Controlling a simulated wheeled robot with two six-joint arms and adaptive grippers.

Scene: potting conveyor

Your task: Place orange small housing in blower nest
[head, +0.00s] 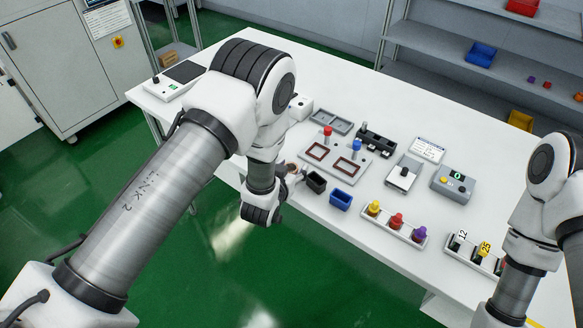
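My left gripper (290,173) is small and partly hidden behind my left wrist, at the near edge of the white table. A small brownish-orange patch shows at its fingers; I cannot tell whether it is the orange housing or whether the fingers are shut on it. A black open box (316,182) and a blue open box (341,200) stand just right of it. Beyond them a grey plate (333,156) carries two dark-red-rimmed square frames, a red knob and a blue knob. I cannot tell which fixture is the blower nest. My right arm is at the right edge; its gripper is out of view.
A black fixture (377,139), a grey device (404,173) and a control box (453,184) stand farther right. A rack of yellow, red and purple knobs (397,224) is near the front edge. Shelves (450,95) stand behind the table.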

